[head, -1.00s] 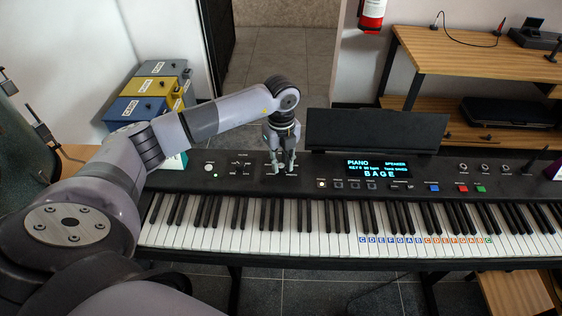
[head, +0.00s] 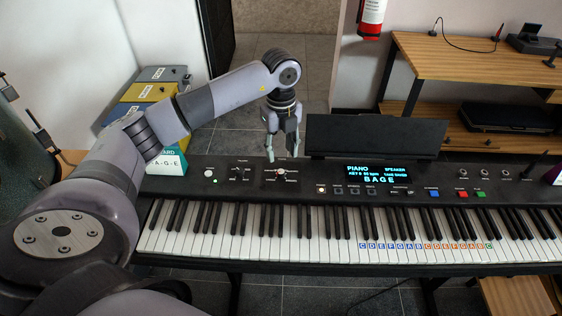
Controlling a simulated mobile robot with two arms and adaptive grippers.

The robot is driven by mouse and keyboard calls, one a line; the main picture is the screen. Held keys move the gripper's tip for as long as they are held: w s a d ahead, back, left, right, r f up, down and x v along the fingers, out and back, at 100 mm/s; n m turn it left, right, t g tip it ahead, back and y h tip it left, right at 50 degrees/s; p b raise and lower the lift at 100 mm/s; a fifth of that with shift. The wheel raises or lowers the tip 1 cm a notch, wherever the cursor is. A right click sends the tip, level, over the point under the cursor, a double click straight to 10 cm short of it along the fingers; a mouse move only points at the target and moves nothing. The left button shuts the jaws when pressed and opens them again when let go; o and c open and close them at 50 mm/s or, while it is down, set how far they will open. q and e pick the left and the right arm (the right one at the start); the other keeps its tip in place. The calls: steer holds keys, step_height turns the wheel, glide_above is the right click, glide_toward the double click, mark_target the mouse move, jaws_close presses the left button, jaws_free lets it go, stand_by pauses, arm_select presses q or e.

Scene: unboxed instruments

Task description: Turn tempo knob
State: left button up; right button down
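The black keyboard (head: 460,176) stands across the view, with a lit display (head: 378,173) that reads PIANO and BAGE. My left gripper (head: 282,157) points down just above and behind this knob. Its two fingers are apart with nothing between them, and they look clear of the knob. My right gripper is not in view.
A black music rest (head: 375,136) rises close to the right of my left gripper. Other panel controls (head: 240,173) lie left of the knob. Yellow and grey boxes (head: 150,92) are stacked at the left behind my arm. A wooden desk (head: 460,65) stands at the back right.

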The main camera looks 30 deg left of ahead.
arm_select(q)
steer(key=shift+r, duration=2.35)
steer(key=shift+f, duration=0.1)
